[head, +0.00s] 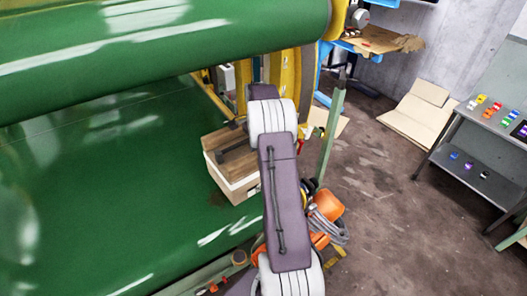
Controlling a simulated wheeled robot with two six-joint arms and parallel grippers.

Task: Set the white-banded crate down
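The crate (239,188) is a brown wooden box with a white band along its lower side. It is in the middle of the head view, over the right part of the green surface (110,190). I cannot tell whether it rests on that surface or hangs just above it. One of my arms rises from the bottom of the view and covers the crate's right side. Dark bars show at the crate's top, perhaps gripper fingers. Whether they grip the crate is unclear. The other arm and its gripper are out of view.
A large green roller (160,50) spans the top left above the green surface. Orange gear and coiled cable (328,215) lie right of my arm. A grey table (480,165) with small coloured items stands at the right. Flattened cardboard (418,115) lies behind; the floor between is open.

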